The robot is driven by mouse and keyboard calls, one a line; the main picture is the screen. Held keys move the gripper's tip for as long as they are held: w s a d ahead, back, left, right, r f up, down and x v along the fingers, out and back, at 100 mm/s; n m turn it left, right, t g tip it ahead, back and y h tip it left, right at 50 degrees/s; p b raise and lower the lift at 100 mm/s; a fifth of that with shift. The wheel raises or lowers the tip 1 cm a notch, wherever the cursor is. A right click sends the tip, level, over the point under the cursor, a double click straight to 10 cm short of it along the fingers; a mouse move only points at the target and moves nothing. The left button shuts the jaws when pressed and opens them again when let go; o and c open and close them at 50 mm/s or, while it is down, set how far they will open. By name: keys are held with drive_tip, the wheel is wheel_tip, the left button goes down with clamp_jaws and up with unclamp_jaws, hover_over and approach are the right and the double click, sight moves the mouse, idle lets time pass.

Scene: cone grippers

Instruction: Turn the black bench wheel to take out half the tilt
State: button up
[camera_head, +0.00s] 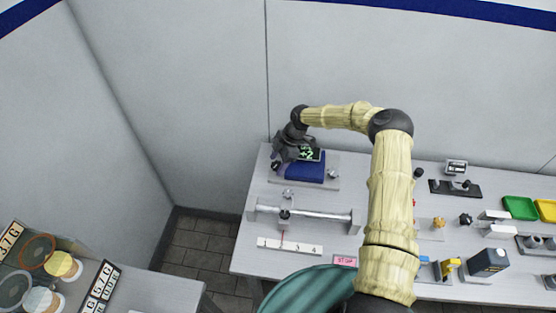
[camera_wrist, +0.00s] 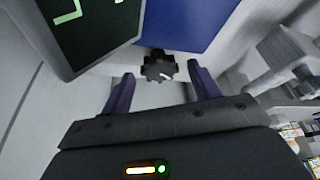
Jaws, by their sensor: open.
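The black bench wheel (camera_wrist: 158,66) is a small lobed knob in the wrist view, beside the blue block (camera_wrist: 185,22). My gripper (camera_wrist: 160,76) is open, with one dark purple finger on each side of the wheel. Gaps show between the fingers and the wheel, so I see no contact. In the head view my gripper (camera_head: 284,160) is at the left end of the blue block (camera_head: 303,173), where a dark knob (camera_head: 276,167) shows. A dark display with green marks (camera_head: 309,155) is behind the block and partly hidden by my gripper.
A metal rail (camera_head: 320,213) with a slider runs in front of the block, with a numbered strip (camera_head: 290,246) below. Green (camera_head: 519,208) and yellow (camera_head: 546,211) trays and several small fixtures occupy the right bench. The grey wall stands close behind.

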drive_tip(key=c, duration=1)
drive_tip(key=shift+m+b, duration=0.3)
drive_tip(key=m+t+b, duration=0.2)
drive_tip(key=m+b, duration=0.1)
drive_tip(key=m, duration=0.1)
drive_tip(key=shift+s+f+m+b, duration=0.1)
drive_tip(key=shift+m+b, duration=0.25)
drive_tip(key=shift+m, duration=0.05)
drive_tip(key=m+t+b, duration=0.1)
drive_tip(key=m+b, duration=0.1)
drive_tip(key=m, duration=0.2)
drive_tip(key=shift+a+t+b, duration=0.1)
drive_tip(key=shift+t+b, duration=0.3)
drive_tip(key=shift+m, duration=0.3)
drive_tip(key=o, duration=1)
drive_tip(key=shift+s, duration=0.1)
